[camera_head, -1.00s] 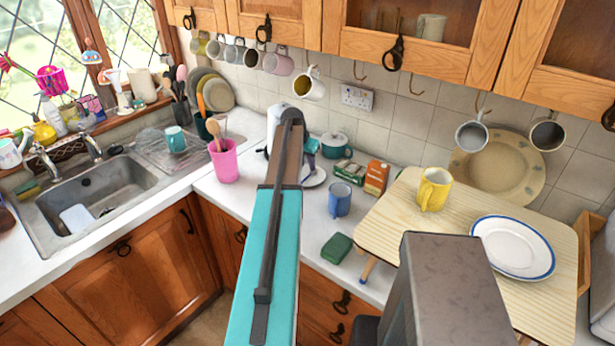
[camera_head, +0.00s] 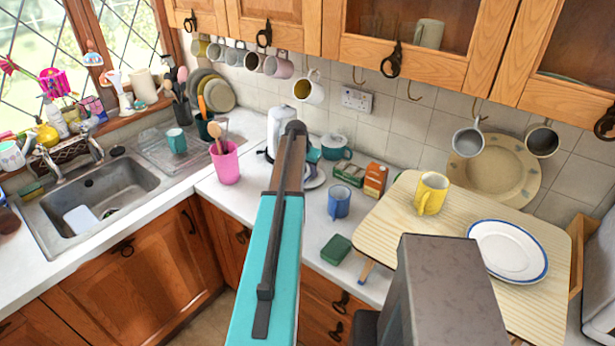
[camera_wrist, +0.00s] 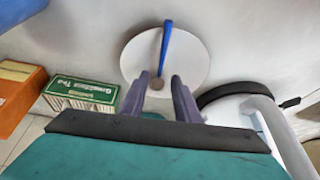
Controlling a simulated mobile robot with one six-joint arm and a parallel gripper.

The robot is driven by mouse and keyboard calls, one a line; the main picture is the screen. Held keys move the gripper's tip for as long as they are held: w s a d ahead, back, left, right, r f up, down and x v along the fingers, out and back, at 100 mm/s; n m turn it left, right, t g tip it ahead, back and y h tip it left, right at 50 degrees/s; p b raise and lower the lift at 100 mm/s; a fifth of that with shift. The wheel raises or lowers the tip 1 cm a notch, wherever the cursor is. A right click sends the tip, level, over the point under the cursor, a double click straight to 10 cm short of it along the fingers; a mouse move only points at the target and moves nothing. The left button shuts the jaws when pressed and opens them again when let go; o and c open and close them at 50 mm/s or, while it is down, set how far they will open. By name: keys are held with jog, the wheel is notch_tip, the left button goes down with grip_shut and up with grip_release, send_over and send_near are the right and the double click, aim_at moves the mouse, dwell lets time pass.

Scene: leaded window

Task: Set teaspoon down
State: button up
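A teaspoon with a blue handle (camera_wrist: 166,42) lies over a round white saucer (camera_wrist: 140,55) in the wrist view. Its small brownish end points toward my gripper. My gripper (camera_wrist: 160,77) is at the saucer's near edge, with its two purple-grey fingers apart. The spoon's brownish end shows between the fingers, with a gap visible on each side. I cannot tell whether the spoon rests fully on the saucer. In the head view, part of the saucer (camera_head: 317,178) shows beside my arm, which hides the gripper and the spoon.
A green tea box (camera_wrist: 82,93) and an orange box (camera_wrist: 14,92) stand left of the saucer. The white kettle (camera_wrist: 272,128) is close on the right. A blue mug (camera_head: 339,202) and green sponge (camera_head: 336,249) sit nearby. A wooden board (camera_head: 460,215) holds a yellow mug (camera_head: 431,193) and plate (camera_head: 508,250).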

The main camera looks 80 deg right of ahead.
jog(key=shift+s+d+f, duration=0.1)
jog(key=shift+d+f, duration=0.1)
jog(key=shift+f, duration=0.25)
dwell(0.6)
grip_shut()
